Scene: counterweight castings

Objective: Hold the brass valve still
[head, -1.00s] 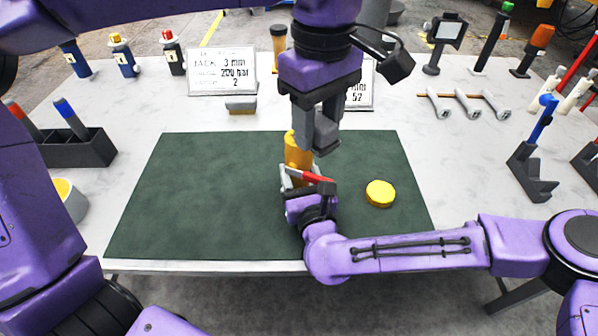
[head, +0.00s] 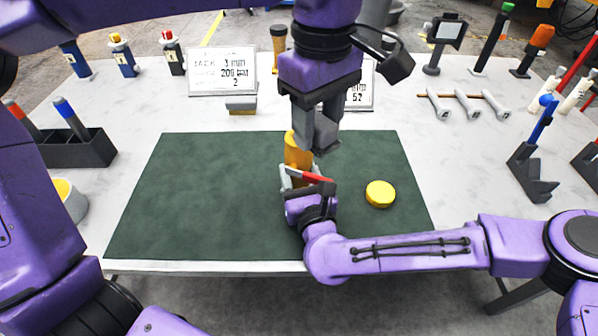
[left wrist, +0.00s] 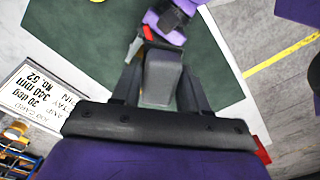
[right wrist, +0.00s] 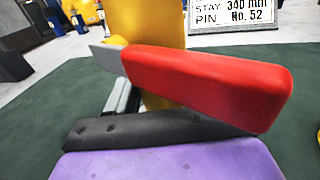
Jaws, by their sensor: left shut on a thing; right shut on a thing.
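The brass valve (head: 297,152), a yellow upright cylinder, stands on the green mat (head: 205,195); it also shows in the right wrist view (right wrist: 148,22). Its red lever (right wrist: 205,85) crosses in front of it, above my right gripper's fingers. My right gripper (head: 306,184) is shut on the valve's lower part; the lever hides one finger. My left gripper (head: 315,135) comes down from above, beside the valve's top. It is shut on a grey block (left wrist: 160,78), which hides the valve in the left wrist view. I cannot tell whether the block touches the valve.
A yellow disc (head: 380,194) lies on the mat to the right. A sign (head: 222,72) and a small grey-topped block (head: 240,104) stand behind. A dark holder (head: 75,149) is at the left. Several grey-headed tools (head: 468,105) lie at the right. The mat's left half is clear.

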